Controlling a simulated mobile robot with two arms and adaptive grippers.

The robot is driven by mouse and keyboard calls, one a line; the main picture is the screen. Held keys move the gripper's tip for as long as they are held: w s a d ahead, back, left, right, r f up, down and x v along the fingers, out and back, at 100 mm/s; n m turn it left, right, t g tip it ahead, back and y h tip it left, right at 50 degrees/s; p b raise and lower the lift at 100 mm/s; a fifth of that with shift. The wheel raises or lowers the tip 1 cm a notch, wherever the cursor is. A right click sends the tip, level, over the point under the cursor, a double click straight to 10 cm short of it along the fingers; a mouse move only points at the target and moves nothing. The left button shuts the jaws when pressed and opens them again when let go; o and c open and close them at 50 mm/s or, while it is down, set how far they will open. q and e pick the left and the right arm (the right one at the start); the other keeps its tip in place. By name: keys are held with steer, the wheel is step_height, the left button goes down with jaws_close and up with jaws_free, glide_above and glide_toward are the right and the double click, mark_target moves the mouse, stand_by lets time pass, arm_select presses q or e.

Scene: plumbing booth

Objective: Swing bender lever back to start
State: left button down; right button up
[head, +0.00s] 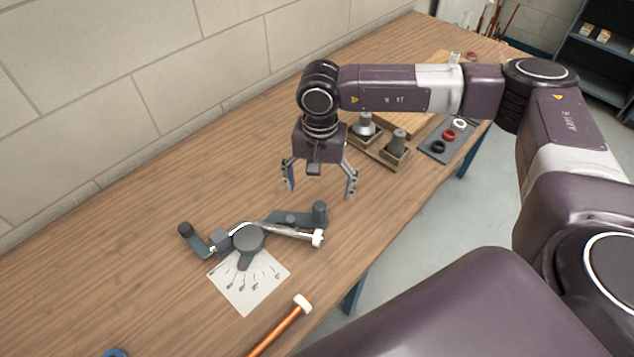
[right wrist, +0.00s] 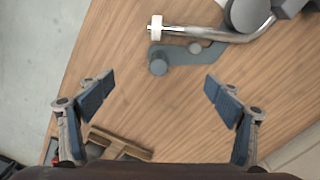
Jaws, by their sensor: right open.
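The bender (head: 248,238) is a dark grey tool with a round disc on the wooden bench. One flat grey arm with an upright knob (head: 320,210) points right; this knob also shows in the right wrist view (right wrist: 158,66). Another arm with a dark knob (head: 186,230) points left. I cannot tell for sure which is the lever. A bent silver tube (head: 280,230) with a white end cap (head: 318,238) lies in the bender. My right gripper (head: 320,188) is open and empty above the bench, behind the right-hand knob and apart from it. My left gripper is out of view.
A sheet with printed marks (head: 250,287) lies under the bender's front. A copper pipe (head: 278,328) with a white end lies near the front edge. Wooden holders with grey parts (head: 395,152) and a mat with rings (head: 440,150) stand farther right. A block wall bounds the back.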

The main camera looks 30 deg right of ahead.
mark_target(316, 201)
steer(key=shift+s+d+f+b, duration=0.1)
steer(key=shift+f+b, duration=0.35)
steer(key=shift+f, duration=0.35)
steer(key=shift+f+b, duration=1.6)
steer(key=shift+f, duration=1.55)
steer(key=shift+c, duration=0.4)
steer(key=c, duration=1.4)
steer(key=shift+c, duration=0.2)
steer(key=shift+w+f+n+b, duration=0.1)
steer(key=shift+w+n+b, duration=0.5)
steer(key=shift+w+b, duration=0.4)
steer(key=shift+w+n, duration=0.3)
steer(key=shift+w, duration=0.15)
